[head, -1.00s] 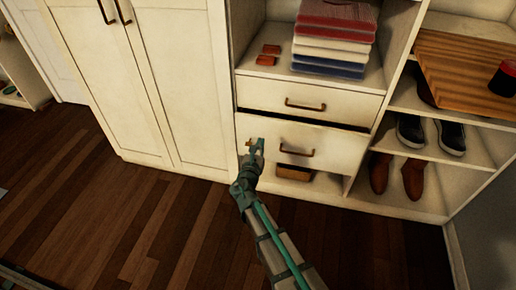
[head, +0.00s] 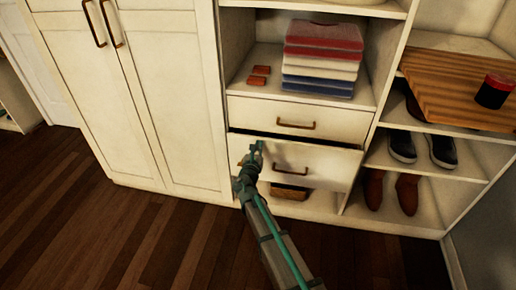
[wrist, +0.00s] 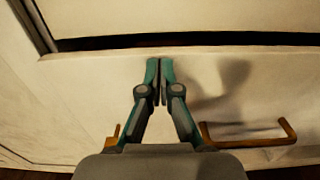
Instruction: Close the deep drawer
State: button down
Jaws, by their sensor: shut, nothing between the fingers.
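The deep drawer (head: 318,163) is the lower, taller white drawer, with a bronze bar handle (head: 291,171). It stands slightly open; a dark gap shows along its top edge in both views. My gripper (head: 257,149) is at the left part of the drawer front, left of the handle. In the wrist view my gripper (wrist: 160,66) is shut and empty, its fingertips at the top edge of the drawer front (wrist: 85,85). The handle (wrist: 250,140) lies to the right. I cannot tell whether the fingertips touch the front.
A shallower drawer (head: 265,115) above is closed. Folded towels (head: 320,60) lie on the shelf over it. Shoes (head: 420,148) and brown boots (head: 390,190) stand on shelves at the right. A tall cabinet (head: 145,100) is closed at the left. The wood floor (head: 130,240) is clear.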

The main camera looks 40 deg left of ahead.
aim_at(261, 138)
jog(key=x, duration=0.5)
jog(key=shift+s+f+b, duration=0.1)
jog(key=shift+b, duration=0.2)
jog(key=shift+w+a, duration=0.15)
jog(key=shift+w, duration=0.05)
